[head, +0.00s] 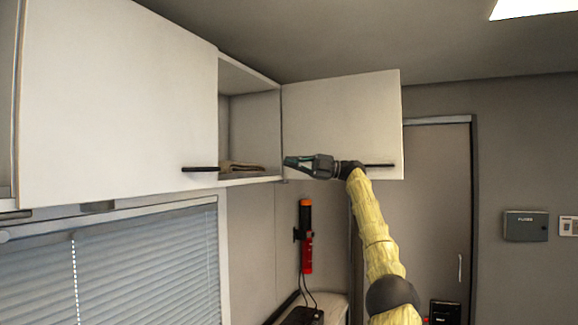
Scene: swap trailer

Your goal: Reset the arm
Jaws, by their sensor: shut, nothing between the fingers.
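My arm, in a yellow sleeve, rises from the lower right in the head view. My gripper (291,161) is shut and empty, pointing left in front of the open cabinet door (340,110), near its lower edge. The dark handle (380,165) of that door shows just right of my wrist. Whether my gripper touches the door I cannot tell.
The open overhead cabinet (255,112) holds a folded brownish cloth (240,167). A closed cabinet door (115,100) is at left above window blinds (140,270). A red-and-black flashlight (306,240) hangs on the wall. A grey door (430,200) stands behind my arm.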

